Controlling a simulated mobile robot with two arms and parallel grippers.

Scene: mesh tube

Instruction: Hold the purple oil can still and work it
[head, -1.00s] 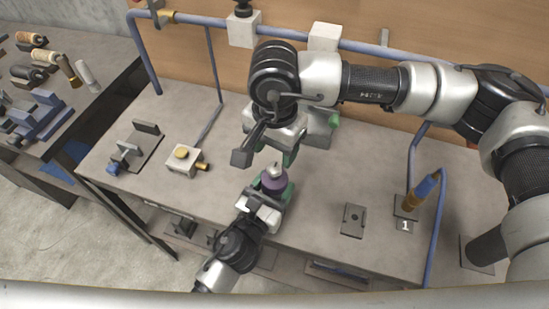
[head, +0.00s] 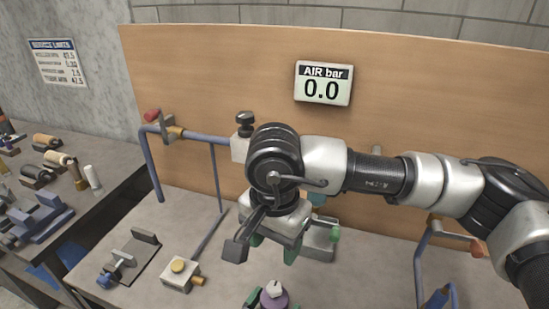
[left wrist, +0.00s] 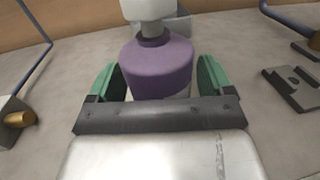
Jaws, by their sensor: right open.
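The purple oil can (head: 273,299) stands upright at the bottom edge of the head view, its pale top showing and its lower part cut off. In the left wrist view the purple can (left wrist: 157,68) sits between the green fingers of my left gripper (left wrist: 158,82). In the head view only the tips of my left gripper (head: 272,301) show. My right gripper (head: 274,247) is open and empty, fingers pointing down, above and behind the can and apart from it.
A gauge reading AIR bar 0.0 (head: 323,83) hangs on the wooden back panel. Blue pipes (head: 216,180) run along the bench. A small valve block (head: 181,275) and a clamp fixture (head: 130,259) stand left. A second table (head: 58,220) holds tools.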

